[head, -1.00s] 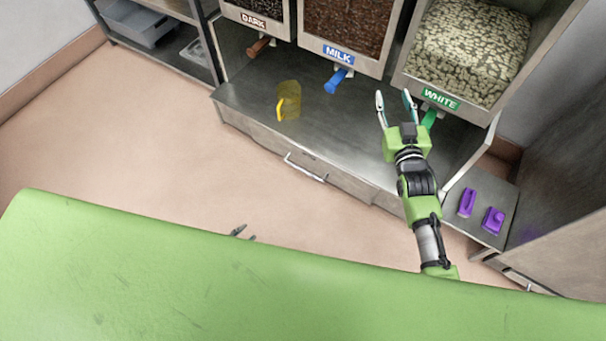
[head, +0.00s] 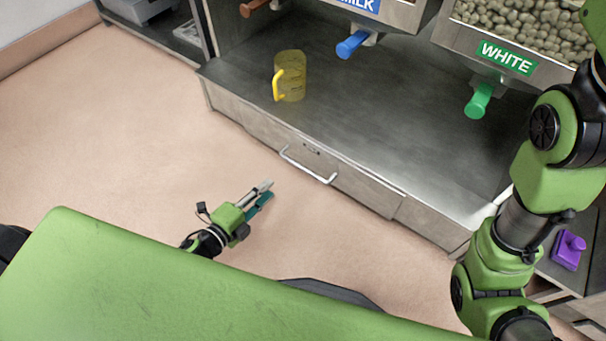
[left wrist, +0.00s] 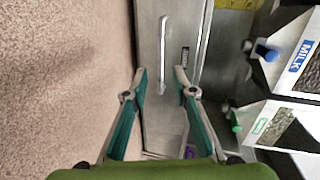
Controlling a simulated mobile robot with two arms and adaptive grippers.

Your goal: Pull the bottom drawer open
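The drawer front (head: 345,186) is grey metal under the dispenser counter and looks flush with the cabinet. Its pale bar handle (head: 307,165) is apart from any gripper. My left gripper (head: 268,191) is above the floor in front of the cabinet, left of and nearer than the handle. In the left wrist view the fingers (left wrist: 160,72) are spread and empty, with the handle (left wrist: 164,40) ahead between their tips and the drawer front (left wrist: 162,105) behind. My right arm stands at the right of the head view; its gripper is out of frame.
A yellow-handled clear jug (head: 291,77) stands on the counter (head: 400,120). Blue (head: 352,44) and green (head: 478,101) dispenser levers hang above it. A purple object (head: 568,250) lies at the right. The floor (head: 110,150) before the cabinet is open.

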